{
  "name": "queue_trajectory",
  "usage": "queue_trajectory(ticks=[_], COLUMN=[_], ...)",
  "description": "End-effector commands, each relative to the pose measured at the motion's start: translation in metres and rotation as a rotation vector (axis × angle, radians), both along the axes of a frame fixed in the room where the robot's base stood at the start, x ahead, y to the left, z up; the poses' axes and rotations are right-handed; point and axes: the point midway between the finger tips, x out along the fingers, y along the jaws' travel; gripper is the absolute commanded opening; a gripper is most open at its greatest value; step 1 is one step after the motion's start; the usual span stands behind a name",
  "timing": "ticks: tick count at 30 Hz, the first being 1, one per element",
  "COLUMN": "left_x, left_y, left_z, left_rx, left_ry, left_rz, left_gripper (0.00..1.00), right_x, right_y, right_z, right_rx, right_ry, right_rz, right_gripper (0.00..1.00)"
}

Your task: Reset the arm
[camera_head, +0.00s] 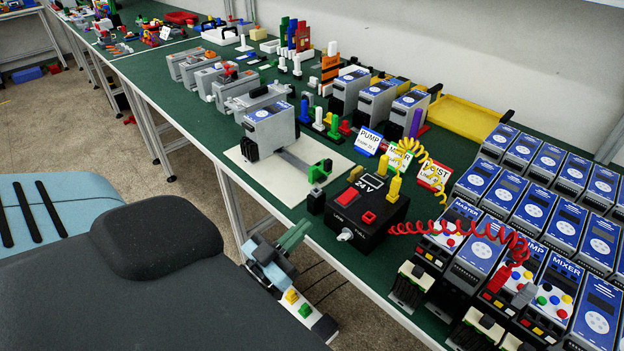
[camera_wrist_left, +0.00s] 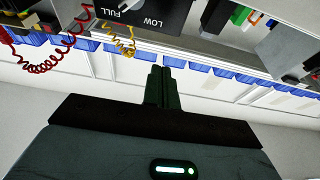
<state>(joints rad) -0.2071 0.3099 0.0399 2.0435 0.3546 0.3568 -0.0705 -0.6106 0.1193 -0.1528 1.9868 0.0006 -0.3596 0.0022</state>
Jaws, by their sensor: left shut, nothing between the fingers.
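My left gripper (camera_head: 299,233) is in front of the table's near edge in the head view, below the black power box. Its dark green fingers point up and to the right. In the left wrist view the fingers (camera_wrist_left: 166,82) are pressed together with nothing between them. It touches nothing that I can see. My right gripper is not in view.
The green table (camera_head: 330,210) carries a black 24 V box (camera_head: 362,212) with red and yellow coiled cables. A soft starter (camera_head: 270,127) stands on a white mat (camera_head: 262,176). Several blue-topped units (camera_head: 545,200) crowd the right. Open floor (camera_head: 85,140) lies left.

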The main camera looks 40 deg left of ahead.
Motion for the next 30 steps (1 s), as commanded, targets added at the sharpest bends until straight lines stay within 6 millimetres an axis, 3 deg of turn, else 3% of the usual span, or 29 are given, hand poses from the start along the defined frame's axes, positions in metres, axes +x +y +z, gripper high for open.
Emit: queue_trajectory(ticks=[21, 23, 26, 30], left_x=[-0.003, -0.007, -0.02, -0.061], left_y=[-0.001, -0.005, -0.02, -0.051], left_z=[-0.004, -0.013, -0.044, -0.109], left_rx=[0.0, 0.003, 0.012, 0.039], left_ry=[0.013, 0.052, 0.183, 0.465], left_rz=[-0.001, -0.006, -0.021, -0.051], left_gripper=[0.0, 0.0, 0.0, 0.0], right_x=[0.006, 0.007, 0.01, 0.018], right_y=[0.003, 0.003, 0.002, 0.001], right_z=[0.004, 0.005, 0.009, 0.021], right_rx=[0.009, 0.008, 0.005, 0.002], right_ry=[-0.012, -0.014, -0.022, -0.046], right_rz=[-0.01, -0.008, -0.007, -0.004], right_gripper=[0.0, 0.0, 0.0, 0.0])
